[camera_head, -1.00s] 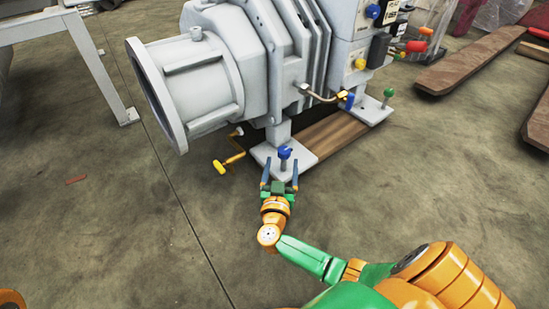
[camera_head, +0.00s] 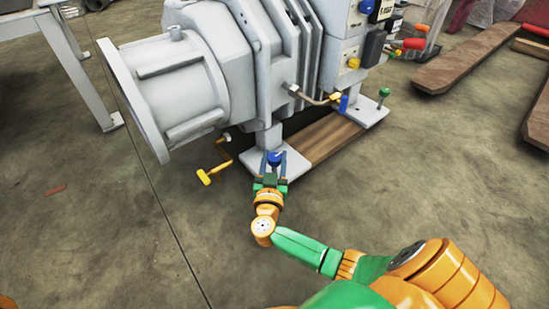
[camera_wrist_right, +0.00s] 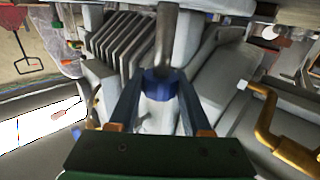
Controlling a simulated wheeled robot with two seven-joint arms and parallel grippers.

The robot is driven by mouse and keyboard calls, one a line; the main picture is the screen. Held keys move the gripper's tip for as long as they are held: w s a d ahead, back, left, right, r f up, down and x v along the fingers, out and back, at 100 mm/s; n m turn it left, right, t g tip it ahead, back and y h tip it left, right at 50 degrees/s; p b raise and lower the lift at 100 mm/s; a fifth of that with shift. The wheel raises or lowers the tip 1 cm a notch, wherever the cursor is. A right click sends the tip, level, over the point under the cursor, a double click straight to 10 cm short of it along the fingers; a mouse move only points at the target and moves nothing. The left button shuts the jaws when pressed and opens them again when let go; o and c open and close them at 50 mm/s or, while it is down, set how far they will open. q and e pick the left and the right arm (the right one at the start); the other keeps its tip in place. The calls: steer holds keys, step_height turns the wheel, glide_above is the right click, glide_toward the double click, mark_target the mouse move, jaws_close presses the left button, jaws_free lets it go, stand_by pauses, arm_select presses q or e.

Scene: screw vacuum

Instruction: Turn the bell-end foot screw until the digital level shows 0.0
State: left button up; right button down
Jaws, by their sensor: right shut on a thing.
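The foot screw with a blue knob (camera_head: 274,158) stands upright on the near foot plate (camera_head: 258,166) at the bell end of the grey pump (camera_head: 240,70). My right gripper (camera_head: 273,162) reaches it from the front, with one finger on each side of the knob. In the right wrist view the blue knob (camera_wrist_right: 160,84) sits between the two blue-grey fingers (camera_wrist_right: 160,92), which are shut on it. My left gripper is not in view. I cannot make out a digital level or its reading.
A yellow crank handle (camera_head: 212,172) sticks out left of the foot. A second foot screw with a green knob (camera_head: 384,93) stands to the right. A wooden beam (camera_head: 325,137) lies under the pump. The floor in front is clear.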

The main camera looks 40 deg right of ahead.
steer(key=shift+s+r+n+t+y+p, duration=0.1)
steer(key=shift+r+n+t+y+p, duration=0.25)
steer(key=shift+p, duration=0.8)
steer(key=shift+n+t+y+p, duration=0.25)
steer(key=shift+n+y+p, duration=0.25)
steer(key=shift+p, duration=0.6)
steer(key=shift+n+t+y+p, duration=0.35)
steer(key=shift+t+y+p, duration=0.05)
steer(key=shift+y+p, duration=0.15)
steer(key=shift+f+n+t+y, duration=0.2)
steer(key=shift+n+t+y, duration=0.15)
steer(key=shift+y, duration=0.35)
steer(key=shift+f+n+t+y, duration=0.3)
steer(key=shift+n+t+y, duration=0.15)
steer(key=shift+n+y, duration=0.65)
steer(key=n+y+b, duration=0.1)
steer(key=y, duration=0.1)
steer(key=n+y+b, duration=0.1)
steer(key=y, duration=0.1)
steer(key=shift+f+t, duration=0.15)
steer(key=shift+t, duration=0.15)
steer(key=n+y+b, duration=0.2)
steer(key=y, duration=0.1)
steer(key=shift+r+n+y+b, duration=0.25)
steer(key=shift+n+y+b, duration=0.3)
steer(key=shift+y+b, duration=0.45)
